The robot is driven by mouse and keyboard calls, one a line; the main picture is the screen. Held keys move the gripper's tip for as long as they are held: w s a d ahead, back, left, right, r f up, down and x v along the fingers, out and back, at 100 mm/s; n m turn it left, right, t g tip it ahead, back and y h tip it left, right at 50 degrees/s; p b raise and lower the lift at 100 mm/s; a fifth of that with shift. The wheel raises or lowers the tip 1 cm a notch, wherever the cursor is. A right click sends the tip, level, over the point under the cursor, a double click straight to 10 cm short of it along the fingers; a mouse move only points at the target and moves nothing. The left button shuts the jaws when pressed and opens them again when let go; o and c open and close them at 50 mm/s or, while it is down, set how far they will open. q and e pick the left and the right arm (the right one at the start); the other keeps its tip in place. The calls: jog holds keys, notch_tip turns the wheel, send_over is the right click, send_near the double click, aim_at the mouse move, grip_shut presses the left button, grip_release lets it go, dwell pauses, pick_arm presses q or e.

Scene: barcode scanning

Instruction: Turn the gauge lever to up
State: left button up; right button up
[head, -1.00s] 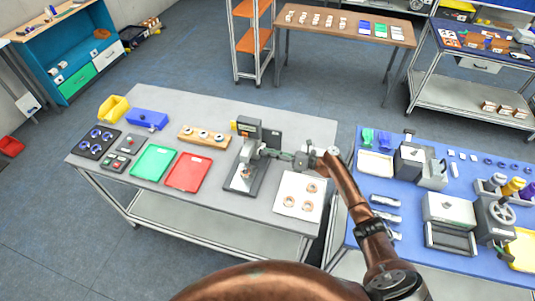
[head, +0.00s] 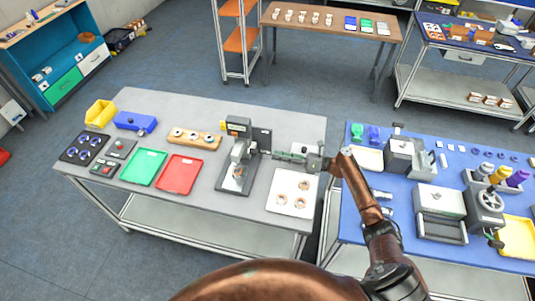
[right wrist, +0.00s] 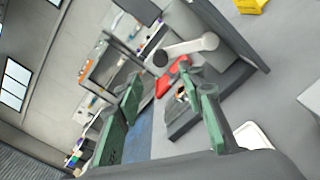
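The gauge (head: 237,168) is a dark stand with an upright column and a flat base on the grey table. Its light grey lever (right wrist: 190,48) with a dark rounded end shows in the right wrist view, beyond the fingers. In the head view the lever is small, at the column's right side, and its direction is hard to tell. My right gripper (head: 277,154) is just right of the gauge, pointing left, apart from the lever. In the right wrist view its two green fingers (right wrist: 165,100) are spread with nothing between them. My left gripper is out of view.
A white board (head: 292,206) with copper rings lies right of the gauge, below my right gripper. Red (head: 180,174) and green (head: 144,167) trays and a wooden block (head: 193,140) lie to the left. A blue table (head: 400,225) with several devices stands at the right.

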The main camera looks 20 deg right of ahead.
jog(key=shift+v, duration=1.45)
jog(key=shift+r, duration=0.1)
